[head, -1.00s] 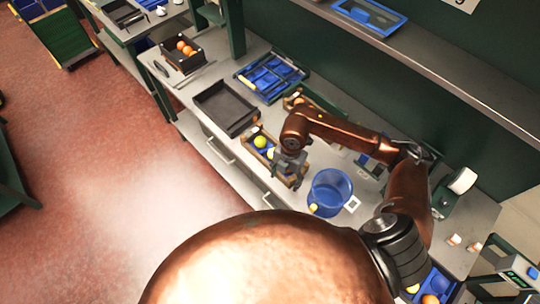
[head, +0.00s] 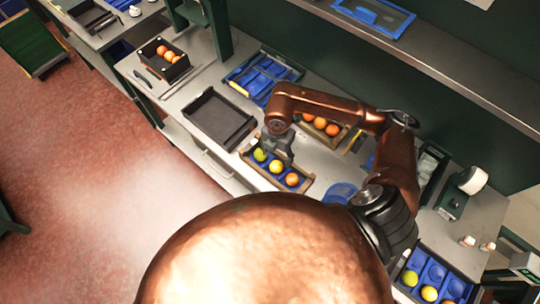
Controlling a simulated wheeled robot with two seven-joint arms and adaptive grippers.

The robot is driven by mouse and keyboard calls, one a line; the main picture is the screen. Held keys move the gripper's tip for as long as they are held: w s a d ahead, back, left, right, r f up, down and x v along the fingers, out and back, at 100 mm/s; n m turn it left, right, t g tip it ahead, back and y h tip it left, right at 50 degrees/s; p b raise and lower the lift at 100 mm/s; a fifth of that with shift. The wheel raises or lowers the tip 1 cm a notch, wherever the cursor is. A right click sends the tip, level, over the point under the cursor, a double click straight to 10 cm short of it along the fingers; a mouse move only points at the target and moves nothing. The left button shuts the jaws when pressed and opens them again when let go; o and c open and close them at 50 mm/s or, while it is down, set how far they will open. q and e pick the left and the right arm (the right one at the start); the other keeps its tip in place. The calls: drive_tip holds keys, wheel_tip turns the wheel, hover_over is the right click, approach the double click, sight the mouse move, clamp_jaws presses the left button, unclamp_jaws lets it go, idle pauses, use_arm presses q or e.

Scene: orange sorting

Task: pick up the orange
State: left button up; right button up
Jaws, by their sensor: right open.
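A wooden crate (head: 307,187) with a blue insert stands near the front edge of the bench. It holds a yellow-green fruit (head: 260,154), a yellow fruit (head: 276,166) and an orange (head: 292,179) at its right end. My right gripper (head: 284,158) points down over the back side of this crate, near the yellow fruit and up-left of the orange. It is open and holds nothing that I can see; its fingertips are small and hard to make out. Several more oranges (head: 320,123) sit in a second crate behind my right arm. My left gripper is not in view.
An empty black tray (head: 218,120) lies left of the crate. A black box with oranges (head: 169,55) and a blue divided tray (head: 262,73) stand farther back. A blue bucket (head: 340,192) is partly hidden by my body. A blue fruit tray (head: 436,272) is at lower right.

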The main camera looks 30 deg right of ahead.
sight(276, 164)
drive_tip(key=shift+w+f, duration=0.15)
drive_tip(key=shift+f, duration=0.45)
drive_tip(key=shift+s+f+p, duration=0.2)
drive_tip(key=shift+f+p, duration=0.35)
drive_tip(key=shift+f, duration=0.7)
wheel_tip(276, 164, down, 3)
drive_tip(key=shift+w+r+p, duration=0.1)
drive_tip(key=shift+r+p, duration=0.05)
drive_tip(key=shift+p, duration=0.25)
drive_tip(key=shift+f, duration=0.6)
drive_tip(key=c, duration=1.3)
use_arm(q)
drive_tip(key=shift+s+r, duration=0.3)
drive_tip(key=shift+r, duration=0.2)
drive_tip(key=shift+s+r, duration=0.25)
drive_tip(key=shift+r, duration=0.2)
